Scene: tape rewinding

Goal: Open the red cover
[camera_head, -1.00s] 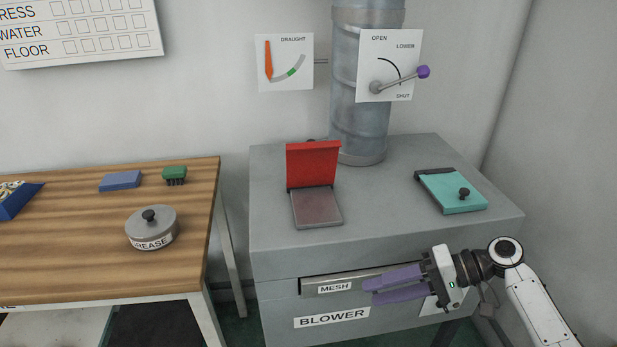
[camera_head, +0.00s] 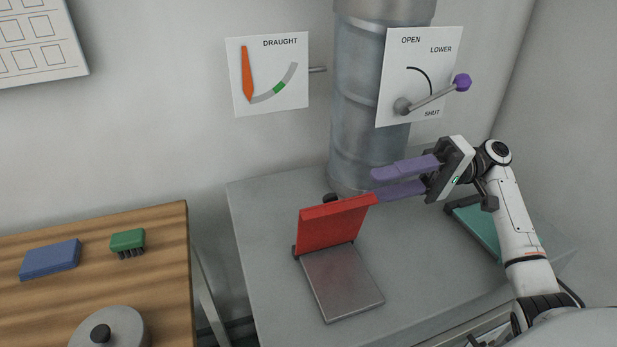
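The red cover (camera_head: 332,222) stands raised and leaning back on its hinge. The flat grey plate (camera_head: 342,281) in front of it is uncovered. A dark knob (camera_head: 330,198) shows partly behind the cover's top edge. My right gripper (camera_head: 375,184) is above the blower top, with its two purple fingers pointing left and a gap between them. It is open and empty. The lower fingertip appears close to the cover's top right corner; I cannot tell whether they touch. My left gripper is not in view.
A teal cover (camera_head: 478,230) lies on the grey blower top (camera_head: 265,250), partly hidden by my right arm. A pipe (camera_head: 355,130) rises behind, beside a lever panel (camera_head: 425,55) with a purple-knobbed lever. A wooden table (camera_head: 165,270) holds a blue block, green brush and lidded tin.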

